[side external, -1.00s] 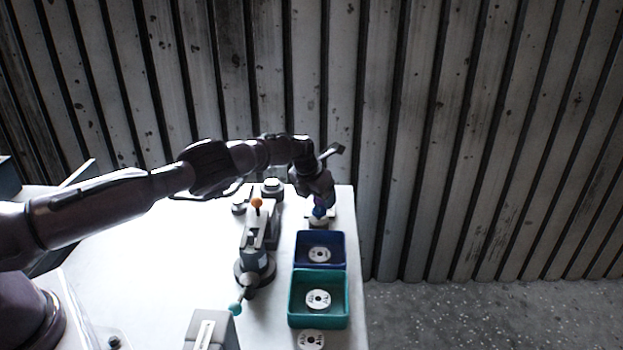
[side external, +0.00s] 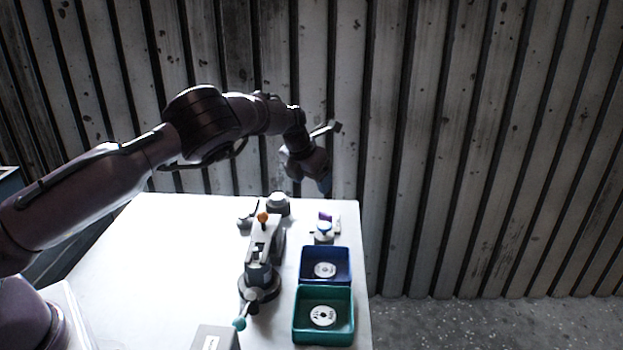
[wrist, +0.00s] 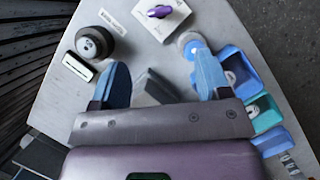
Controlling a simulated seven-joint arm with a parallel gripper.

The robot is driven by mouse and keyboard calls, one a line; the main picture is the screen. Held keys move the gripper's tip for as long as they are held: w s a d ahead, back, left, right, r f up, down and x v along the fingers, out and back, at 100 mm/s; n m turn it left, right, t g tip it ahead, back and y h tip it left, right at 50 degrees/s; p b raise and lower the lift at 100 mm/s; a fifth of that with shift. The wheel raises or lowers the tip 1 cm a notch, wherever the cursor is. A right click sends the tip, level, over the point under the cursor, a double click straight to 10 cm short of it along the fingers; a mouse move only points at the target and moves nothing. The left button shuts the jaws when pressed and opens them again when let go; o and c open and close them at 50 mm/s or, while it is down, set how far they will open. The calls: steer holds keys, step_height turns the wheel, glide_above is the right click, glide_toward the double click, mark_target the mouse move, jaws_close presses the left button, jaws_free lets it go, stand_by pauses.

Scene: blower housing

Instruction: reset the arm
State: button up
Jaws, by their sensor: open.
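My gripper (side external: 324,184) hangs in the air above the far right part of the white table (side external: 170,260), apart from everything on it. In the wrist view my gripper (wrist: 162,75) has its two blue-grey fingers spread wide, with nothing between them. Below it in the side view stands a small white fixture (side external: 324,238) with a purple and blue top. In the wrist view a purple knob (wrist: 160,11) on a white plate lies beyond the fingertips.
A blue bin (side external: 340,253) and a teal bin (side external: 345,327) stand at the right edge, each holding a white disc. A grey lever device with an orange knob (side external: 263,217) and teal ball (side external: 239,323) stands left of them. A round grey part (side external: 278,204) is behind.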

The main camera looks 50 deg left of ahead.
steer(key=shift+w, duration=0.1)
steer(key=a+r+n+t+y, duration=0.3)
steer(key=a+r+n+t, duration=0.25)
steer(key=n, duration=0.55)
steer(key=s+a+r+n+g+y, duration=0.3)
steer(key=s+r+n, duration=0.2)
steer(key=s+n, duration=0.45)
steer(key=s+d+r+n+h, duration=0.2)
steer(key=s+d, duration=0.4)
steer(key=s, duration=0.3)
steer(key=s+d+r+n+g+h, duration=0.1)
steer(key=s+d+r+n, duration=0.4)
steer(key=s, duration=0.5)
steer(key=s+d+r+n+h, duration=0.3)
steer(key=s+d+n, duration=0.3)
steer(key=s, duration=0.4)
steer(key=shift+d+r+n+h, duration=0.25)
steer(key=shift+d+n+h, duration=0.15)
steer(key=shift+d, duration=0.2)
steer(key=shift+s+g, duration=0.1)
steer(key=shift+g, duration=0.15)
